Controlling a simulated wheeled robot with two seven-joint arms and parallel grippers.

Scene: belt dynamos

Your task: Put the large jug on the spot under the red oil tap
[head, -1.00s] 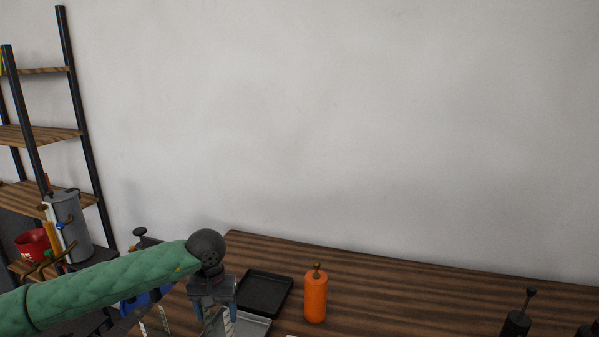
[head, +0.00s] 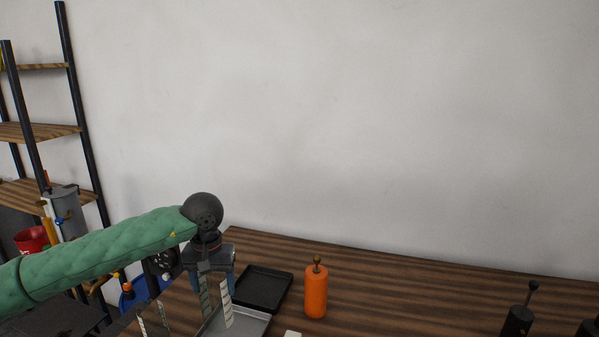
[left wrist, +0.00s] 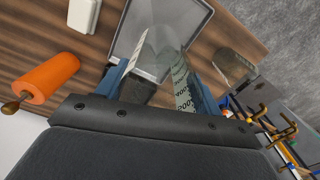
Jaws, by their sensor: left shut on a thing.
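My left gripper (head: 211,268) points down over the left part of the table and is shut on a clear jug (head: 226,305) with a printed measuring strip. In the left wrist view the held jug (left wrist: 183,88) sits between the two fingers of the gripper (left wrist: 163,82), above the grey tray. A second clear jug (head: 142,320) with measuring strips stands to the left, and it also shows in the left wrist view (left wrist: 233,68). I cannot tell their sizes apart. I cannot make out the red oil tap or its spot. My right gripper is not in view.
A grey tray (head: 248,326) and a black tray (head: 262,306) lie on the wooden table (head: 420,300). An orange bottle (head: 316,293) stands right of them; a black bottle (head: 517,322) is farther right. A shelf (head: 40,132) stands at left.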

